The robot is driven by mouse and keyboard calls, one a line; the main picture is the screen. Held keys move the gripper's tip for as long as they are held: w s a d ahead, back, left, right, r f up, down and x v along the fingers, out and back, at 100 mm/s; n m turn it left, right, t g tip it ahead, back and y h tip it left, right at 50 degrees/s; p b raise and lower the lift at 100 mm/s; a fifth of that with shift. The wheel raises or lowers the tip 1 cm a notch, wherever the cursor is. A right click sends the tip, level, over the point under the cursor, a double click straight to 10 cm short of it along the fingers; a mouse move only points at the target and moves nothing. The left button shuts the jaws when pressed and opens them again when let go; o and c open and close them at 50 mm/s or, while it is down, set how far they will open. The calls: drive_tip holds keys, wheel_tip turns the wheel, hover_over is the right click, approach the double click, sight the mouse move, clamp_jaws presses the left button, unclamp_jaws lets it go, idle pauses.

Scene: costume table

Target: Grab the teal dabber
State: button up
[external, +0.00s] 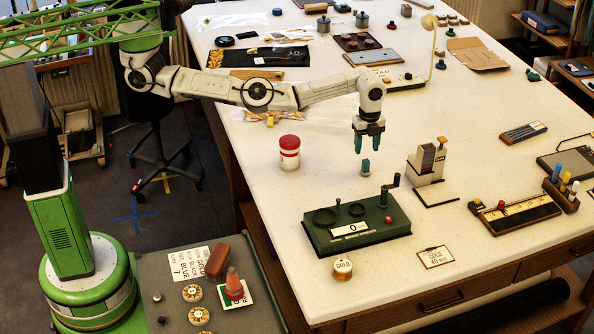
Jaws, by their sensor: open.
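The teal dabber (365,168) is a small upright teal piece on the white table, just behind the dark green device. My gripper (367,147) points straight down above it, with its two teal-tipped fingers apart. The gap between the fingers is empty, and the dabber's top shows just below the fingertips. I cannot tell how large the gap in height is.
The dark green device (345,245) with a crank stands just in front of the dabber. A grey and white block stand (430,165) is to the right, and a red-lidded white jar (289,152) to the left.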

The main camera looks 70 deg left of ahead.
sight(366, 160)
drive_tip(key=shift+d+f, duration=0.15)
drive_tip(key=shift+f, duration=3.45)
drive_tip(key=shift+s, duration=0.1)
clamp_jaws()
drive_tip(key=shift+r, duration=0.1)
